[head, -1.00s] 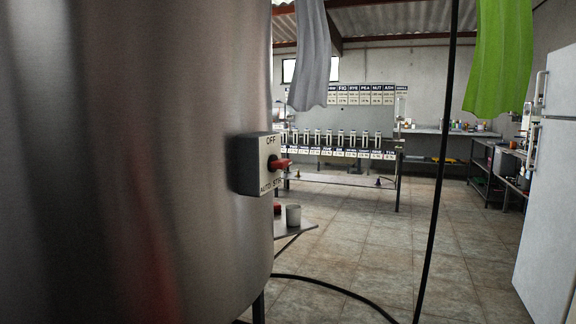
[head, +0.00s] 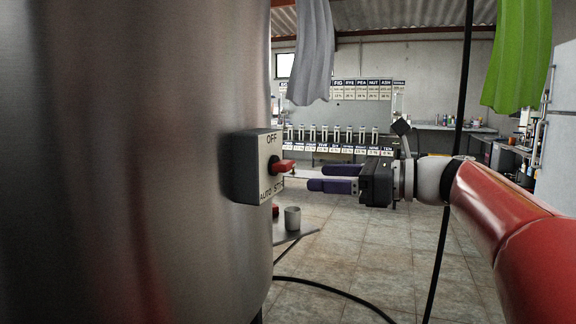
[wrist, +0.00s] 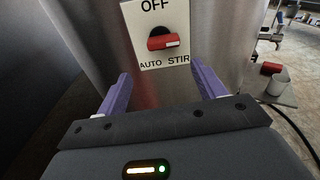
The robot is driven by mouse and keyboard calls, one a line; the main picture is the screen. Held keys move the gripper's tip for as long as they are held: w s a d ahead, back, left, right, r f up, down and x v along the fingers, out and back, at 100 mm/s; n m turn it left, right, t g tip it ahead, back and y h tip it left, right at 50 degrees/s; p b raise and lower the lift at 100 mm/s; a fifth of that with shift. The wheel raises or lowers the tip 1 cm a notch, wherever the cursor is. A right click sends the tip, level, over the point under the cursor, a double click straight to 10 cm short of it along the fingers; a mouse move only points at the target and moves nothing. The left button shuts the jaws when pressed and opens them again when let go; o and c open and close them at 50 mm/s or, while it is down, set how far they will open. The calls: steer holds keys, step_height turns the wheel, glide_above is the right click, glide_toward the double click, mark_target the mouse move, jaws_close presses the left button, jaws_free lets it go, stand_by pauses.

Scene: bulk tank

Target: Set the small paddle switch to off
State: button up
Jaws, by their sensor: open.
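The paddle switch is a red lever (head: 283,166) on a grey box (head: 258,182) fixed to the side of a large steel tank (head: 150,150). The box face reads OFF at the top and AUTO and STIR at the bottom. In the wrist view the red lever (wrist: 162,42) sticks out below OFF, with a white mark at its right end. My gripper (head: 318,178) is open and empty, its purple fingers pointing at the box from the right, apart from the lever. In the wrist view its fingertips (wrist: 160,72) are spread below the lever.
A grey cup (head: 292,218) and a red object (head: 276,210) stand on a small shelf beside the tank. A black cable (head: 465,100) hangs near my arm. Grey and green cloths (head: 519,55) hang above. Open tiled floor (head: 370,260) lies to the right.

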mark_target(291, 164)
steer(key=shift+m+y, duration=0.3)
steer(key=x, duration=0.2)
steer(key=r+x, duration=0.1)
steer(key=x, duration=0.4)
steer(key=shift+w+a+r, duration=0.25)
steer(key=shift+w, duration=0.25)
steer(key=c, duration=1)
